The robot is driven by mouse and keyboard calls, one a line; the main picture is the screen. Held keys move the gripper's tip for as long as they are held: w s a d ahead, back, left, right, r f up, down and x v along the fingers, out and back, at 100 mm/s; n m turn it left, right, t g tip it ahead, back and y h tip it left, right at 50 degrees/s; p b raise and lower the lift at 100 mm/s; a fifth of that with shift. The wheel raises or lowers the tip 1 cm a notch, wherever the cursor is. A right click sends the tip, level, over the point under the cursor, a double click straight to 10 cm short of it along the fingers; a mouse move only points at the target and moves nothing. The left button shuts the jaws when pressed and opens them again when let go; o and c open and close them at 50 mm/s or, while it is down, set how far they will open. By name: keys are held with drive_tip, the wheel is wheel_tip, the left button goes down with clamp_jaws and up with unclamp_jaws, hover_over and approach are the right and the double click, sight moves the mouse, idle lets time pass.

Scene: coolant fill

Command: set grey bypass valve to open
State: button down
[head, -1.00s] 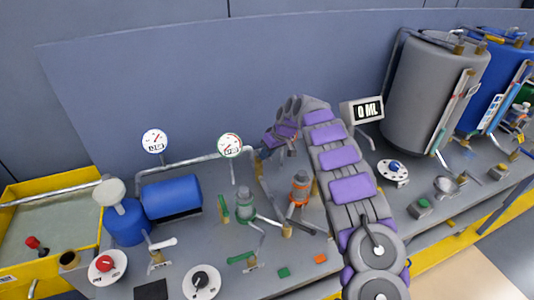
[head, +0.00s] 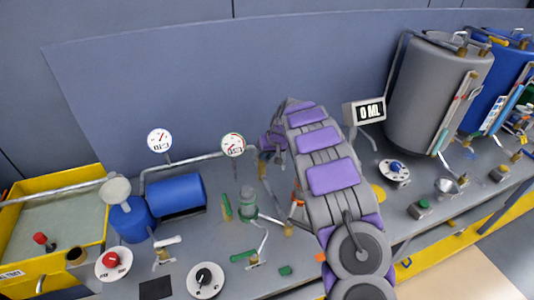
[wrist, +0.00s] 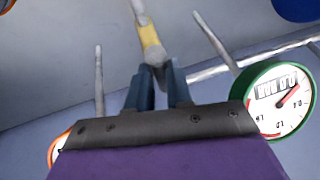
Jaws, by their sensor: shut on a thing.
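In the wrist view my gripper (wrist: 159,75) has its two dark blue fingers closed together around the grey end of a small valve handle (wrist: 153,54). A yellow brass-coloured valve part (wrist: 148,33) adjoins this grey end, with a grey pipe stub beyond it. The grip looks to be at the lever's tip. In the head view my arm reaches to the pipe by the back panel, right of the green-rimmed gauge (head: 233,145). My fingertips and most of the valve are hidden there, so the valve's setting cannot be told.
A blue horizontal tank (head: 175,195) and a white gauge (head: 160,140) stand left. A green pump-like fitting (head: 248,203) is close below the gripper. The green-rimmed gauge is beside the gripper.

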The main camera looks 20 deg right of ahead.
drive_tip(key=c, duration=1)
unclamp_jaws()
drive_tip(key=shift+c, duration=0.2)
drive_tip(key=p+v, duration=0.2)
drive_tip(key=v, duration=1.5)
drive_tip(key=shift+d, duration=0.15)
drive_tip(key=shift+r, duration=0.1)
